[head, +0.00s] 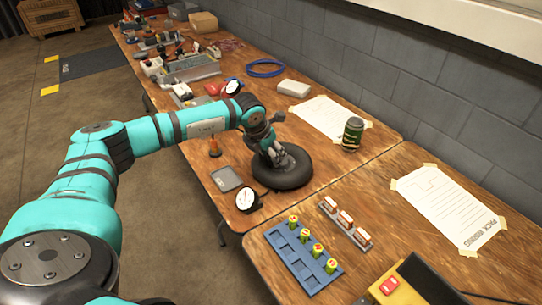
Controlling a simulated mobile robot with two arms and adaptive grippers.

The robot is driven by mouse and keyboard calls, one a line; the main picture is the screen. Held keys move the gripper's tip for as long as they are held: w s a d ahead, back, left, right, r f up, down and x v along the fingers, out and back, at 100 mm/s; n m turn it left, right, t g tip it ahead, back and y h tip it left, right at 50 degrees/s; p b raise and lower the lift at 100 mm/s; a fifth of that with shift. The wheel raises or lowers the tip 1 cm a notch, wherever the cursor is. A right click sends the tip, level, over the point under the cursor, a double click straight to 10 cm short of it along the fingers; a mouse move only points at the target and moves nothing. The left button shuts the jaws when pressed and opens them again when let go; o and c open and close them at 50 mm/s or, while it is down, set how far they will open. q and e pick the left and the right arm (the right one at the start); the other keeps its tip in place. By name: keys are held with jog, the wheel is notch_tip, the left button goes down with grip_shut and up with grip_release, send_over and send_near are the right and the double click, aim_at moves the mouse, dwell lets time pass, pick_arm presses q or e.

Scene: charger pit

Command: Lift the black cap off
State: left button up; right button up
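The black cap (294,178) looks like a wide, round black dome or disc lying on the wooden table, near the middle of the head view. My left gripper (275,156) reaches down over its centre from the left. The fingers are at the top middle of the cap and hide that part. They are small and dark against it, so I cannot tell whether they are open or closed on it. The cap's rim appears to rest on the tabletop. What is under the cap is hidden. My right gripper is not in view.
A blue tray (273,238) with several green-yellow batteries, a rack of red-white pieces (345,219) and a yellow-black box (410,285) are in front. A dial gauge (247,199) and grey flat tray (226,179) lie left of the cap. A dark can (352,134) stands behind.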

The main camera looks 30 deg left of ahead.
pick_arm(q)
jog(key=c, duration=0.8)
jog(key=shift+c, duration=0.2)
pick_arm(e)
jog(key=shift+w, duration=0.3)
pick_arm(q)
jog(key=shift+r, duration=0.15)
jog(key=shift+r, duration=0.25)
jog(key=r, duration=0.1)
jog(key=r+b, duration=0.1)
jog(key=shift+s+d+r, duration=0.25)
jog(key=shift+s+r, duration=0.05)
jog(key=shift+s, duration=0.05)
jog(key=s+d+r+b, duration=0.1)
jog(key=s+d+b, duration=0.1)
jog(key=s+d, duration=0.7)
jog(key=s, duration=0.3)
jog(key=shift+d+r+b, duration=0.15)
jog(key=shift+r+b, duration=0.15)
jog(key=shift+b, duration=0.05)
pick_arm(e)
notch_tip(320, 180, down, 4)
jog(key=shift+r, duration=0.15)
